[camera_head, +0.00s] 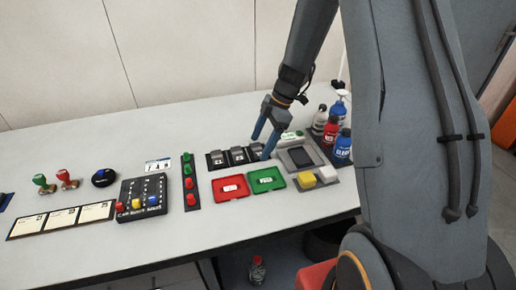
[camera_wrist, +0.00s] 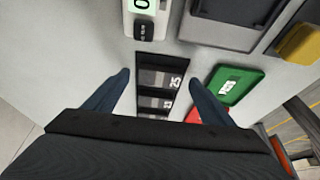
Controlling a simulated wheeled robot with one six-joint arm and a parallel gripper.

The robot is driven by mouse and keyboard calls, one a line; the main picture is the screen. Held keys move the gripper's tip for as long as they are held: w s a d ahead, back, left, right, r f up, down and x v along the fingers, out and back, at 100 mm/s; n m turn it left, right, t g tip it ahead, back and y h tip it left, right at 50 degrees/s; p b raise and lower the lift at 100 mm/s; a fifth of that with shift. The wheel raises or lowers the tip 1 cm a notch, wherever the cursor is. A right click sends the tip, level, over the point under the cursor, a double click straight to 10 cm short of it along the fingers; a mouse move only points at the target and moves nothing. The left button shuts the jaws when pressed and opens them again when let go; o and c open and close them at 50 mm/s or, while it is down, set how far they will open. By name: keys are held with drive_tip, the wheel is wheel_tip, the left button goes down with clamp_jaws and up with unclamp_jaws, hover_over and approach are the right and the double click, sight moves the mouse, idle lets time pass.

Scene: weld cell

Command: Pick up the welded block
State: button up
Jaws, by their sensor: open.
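Several grey blocks (camera_head: 237,155) sit in a row in a black tray with white number labels, left of and below my gripper in the head view. The wrist view shows grey blocks (camera_wrist: 158,80) in the tray between my fingers, with a label reading 25. I cannot tell which block is the welded one. My gripper (camera_head: 267,137) points down over the right end of the row, its two blue fingers apart. In the wrist view my gripper (camera_wrist: 160,75) is open, with nothing held; the tray's near end is hidden by my gripper.
A red tray (camera_head: 231,200) and a green tray (camera_head: 266,191) lie in front of the row. A grey device with a dark plate (camera_head: 301,157), a yellow block (camera_head: 306,180) and bottles (camera_head: 342,148) stand right. A button strip (camera_head: 189,170) and a control box (camera_head: 141,188) lie left.

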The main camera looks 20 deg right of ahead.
drive_tip(key=shift+a+f, duration=0.15)
drive_tip(key=shift+f, duration=0.2)
drive_tip(key=shift+c, duration=0.3)
drive_tip(key=c, duration=1.3)
drive_tip(key=shift+c, duration=0.2)
drive_tip(key=shift+r, duration=0.15)
